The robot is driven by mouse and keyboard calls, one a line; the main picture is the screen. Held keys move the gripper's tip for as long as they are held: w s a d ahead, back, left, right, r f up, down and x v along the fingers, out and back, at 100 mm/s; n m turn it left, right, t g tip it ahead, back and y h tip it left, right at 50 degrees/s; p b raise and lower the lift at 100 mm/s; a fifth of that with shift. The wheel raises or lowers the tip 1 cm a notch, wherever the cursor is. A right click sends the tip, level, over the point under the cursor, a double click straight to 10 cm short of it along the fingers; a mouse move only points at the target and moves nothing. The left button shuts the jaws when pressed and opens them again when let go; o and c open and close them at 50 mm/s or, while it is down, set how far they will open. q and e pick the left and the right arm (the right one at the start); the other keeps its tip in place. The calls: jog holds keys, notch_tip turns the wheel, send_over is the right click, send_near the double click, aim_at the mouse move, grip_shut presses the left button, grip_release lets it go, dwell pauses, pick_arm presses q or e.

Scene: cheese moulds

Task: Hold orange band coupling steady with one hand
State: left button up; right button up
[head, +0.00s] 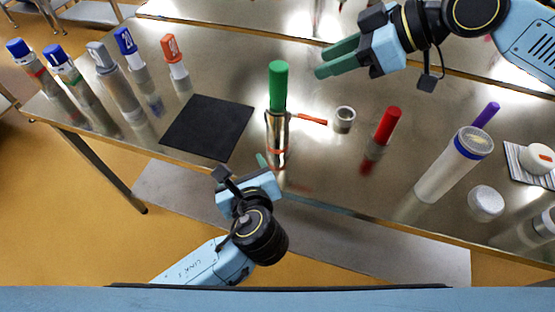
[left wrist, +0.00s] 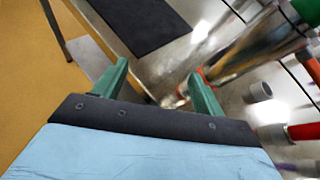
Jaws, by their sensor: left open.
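A shiny metal cylinder with an orange band (head: 277,151) near its lower end stands at the front middle of the steel table. A green grip (head: 278,85) rises from its top, and an orange-red lever (head: 310,119) sticks out to its right. In the left wrist view the orange band (left wrist: 203,75) shows beside the right finger. My left gripper (head: 268,163) is at the table's front edge, just in front of the cylinder's lower end. Its fingers (left wrist: 158,84) are apart with nothing seen held; contact cannot be told. My right gripper (head: 320,62) is up and right of the green grip, fingers apart and empty.
A black mat (head: 207,126) lies to the left. Several blue- and orange-capped cylinders stand at the far left. A grey ring (head: 344,119), a red-handled piece (head: 387,125) and a clear tube (head: 448,170) stand to the right.

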aim_at(278, 131)
pick_arm(q)
jog(key=d+r+m+t+h, duration=0.1)
jog(key=d+r+m+h, duration=0.4)
jog(key=d, duration=0.3)
jog(key=shift+m+y, duration=0.3)
jog(key=shift+y, duration=0.3)
jog(key=x, duration=1.2)
jog(key=shift+a+f, duration=0.25)
